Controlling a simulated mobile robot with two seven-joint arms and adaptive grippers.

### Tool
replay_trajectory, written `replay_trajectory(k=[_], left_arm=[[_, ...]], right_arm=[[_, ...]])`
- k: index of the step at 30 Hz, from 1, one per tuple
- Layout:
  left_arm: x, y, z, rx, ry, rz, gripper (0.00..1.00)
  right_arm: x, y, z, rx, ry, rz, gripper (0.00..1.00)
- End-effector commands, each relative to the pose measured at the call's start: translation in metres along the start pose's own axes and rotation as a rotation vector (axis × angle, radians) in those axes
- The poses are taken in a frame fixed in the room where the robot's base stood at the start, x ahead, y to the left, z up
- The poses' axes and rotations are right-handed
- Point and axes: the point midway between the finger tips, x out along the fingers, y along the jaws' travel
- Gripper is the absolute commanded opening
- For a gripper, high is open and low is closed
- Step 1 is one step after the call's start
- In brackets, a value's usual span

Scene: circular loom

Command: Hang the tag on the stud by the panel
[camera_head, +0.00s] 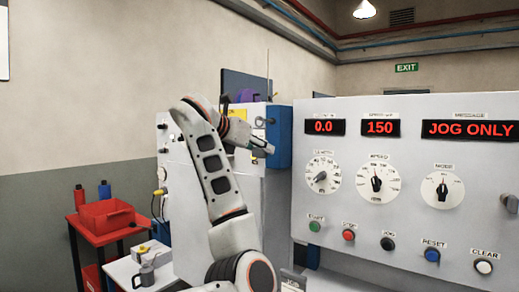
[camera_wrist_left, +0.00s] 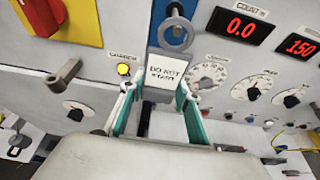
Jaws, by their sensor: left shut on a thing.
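My left gripper (camera_wrist_left: 158,105) is shut on a white tag (camera_wrist_left: 165,76) that reads "DO NOT START". The tag stands up between the two fingers, with a grey ring (camera_wrist_left: 176,34) at its top. In the head view my left gripper (camera_head: 262,148) is raised in front of the grey cabinet, left of the panel (camera_head: 410,238); the tag cannot be made out there. In the left wrist view a short grey peg (camera_wrist_left: 65,74) sticks out left of the tag, apart from it; I cannot tell whether it is the stud. My right gripper is not in view.
The panel carries red displays (camera_head: 380,127), dials (camera_head: 376,184) and buttons (camera_head: 388,243). A lit yellow lamp (camera_wrist_left: 123,69) and a red and yellow switch (camera_wrist_left: 45,14) are left of the tag. A red bin (camera_head: 105,215) stands at the far left.

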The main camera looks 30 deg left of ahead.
Motion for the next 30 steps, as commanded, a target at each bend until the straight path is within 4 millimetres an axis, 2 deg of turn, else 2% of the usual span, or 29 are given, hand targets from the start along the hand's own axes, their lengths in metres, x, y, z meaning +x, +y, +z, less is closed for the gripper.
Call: replay_trajectory(k=[6,7,9,20,30], left_arm=[[0.002,0.001,-0.003,-0.002,0.004,0.000,0.06],[0.002,0.001,-0.003,-0.002,0.005,0.000,0.34],[0.002,0.001,-0.003,-0.002,0.005,0.001,0.51],[-0.001,0.001,-0.002,-0.002,0.003,0.001,0.51],[-0.030,0.001,-0.002,-0.001,0.002,0.002,0.51]], right_arm=[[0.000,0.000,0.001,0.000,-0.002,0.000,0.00],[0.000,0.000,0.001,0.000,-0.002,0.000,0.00],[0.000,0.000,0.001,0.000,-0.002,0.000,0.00],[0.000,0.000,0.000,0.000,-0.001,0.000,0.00],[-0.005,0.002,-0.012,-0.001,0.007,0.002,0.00]])
